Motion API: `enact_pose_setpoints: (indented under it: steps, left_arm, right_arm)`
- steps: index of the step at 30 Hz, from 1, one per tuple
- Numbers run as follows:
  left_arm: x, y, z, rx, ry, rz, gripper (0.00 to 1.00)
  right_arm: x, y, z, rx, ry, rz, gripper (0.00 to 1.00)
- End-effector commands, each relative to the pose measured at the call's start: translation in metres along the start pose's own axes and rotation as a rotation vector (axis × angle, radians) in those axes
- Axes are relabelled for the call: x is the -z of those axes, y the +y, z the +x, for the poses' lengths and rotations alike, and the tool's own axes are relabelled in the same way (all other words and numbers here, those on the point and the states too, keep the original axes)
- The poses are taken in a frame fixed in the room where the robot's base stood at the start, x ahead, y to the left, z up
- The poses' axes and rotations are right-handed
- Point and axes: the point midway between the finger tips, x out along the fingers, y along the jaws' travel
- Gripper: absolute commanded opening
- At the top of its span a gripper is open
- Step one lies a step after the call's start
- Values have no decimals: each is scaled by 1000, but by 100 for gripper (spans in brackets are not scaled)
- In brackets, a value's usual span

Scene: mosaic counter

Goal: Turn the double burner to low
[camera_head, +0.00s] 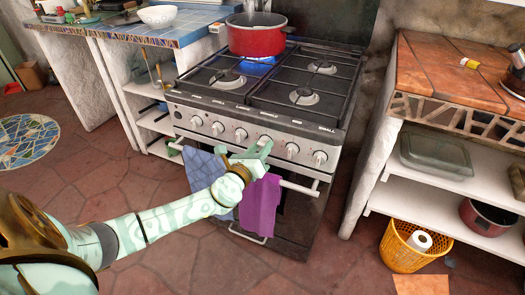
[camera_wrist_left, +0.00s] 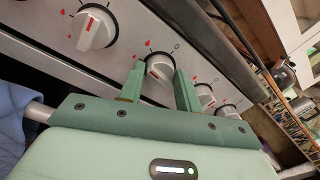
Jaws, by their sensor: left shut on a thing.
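The stove's front panel (camera_head: 212,117) carries a row of silver and white knobs with small dark labels above them; I cannot read most labels. My left gripper (camera_head: 264,146) is at the panel, on the fourth knob from the left. In the left wrist view my left gripper (camera_wrist_left: 160,84) has one finger on each side of this knob (camera_wrist_left: 159,70) and is shut on it. The knob's white grip shows between the fingers, and red marks are printed around it. I cannot tell which burner this knob serves. My right gripper is not in view.
A red pot (camera_head: 256,36) stands on the back left burner, over a blue flame (camera_head: 262,60). A blue towel (camera_head: 205,172) and a purple towel (camera_head: 260,205) hang on the oven handle below. A neighbouring knob (camera_wrist_left: 95,29) is close on the left.

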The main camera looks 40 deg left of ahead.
Motion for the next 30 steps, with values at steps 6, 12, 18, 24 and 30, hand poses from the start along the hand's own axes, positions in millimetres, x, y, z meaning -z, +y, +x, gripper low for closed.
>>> enact_pose_setpoints:
  steps: [6, 12, 18, 24, 30]
  left_arm:
    - [6, 3, -1, -3, -11, -206, 11]
    - [6, 3, 0, -2, -25, -396, 11]
    - [6, 3, -1, -3, -39, -585, 11]
    - [5, 2, -1, -1, -52, -758, 11]
    - [5, 2, -1, -1, -62, -896, 11]
  right_arm:
    - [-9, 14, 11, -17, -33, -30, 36]
    - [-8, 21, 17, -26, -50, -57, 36]
    - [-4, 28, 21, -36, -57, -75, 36]
    - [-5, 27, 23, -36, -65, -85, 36]
    - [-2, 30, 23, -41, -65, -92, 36]
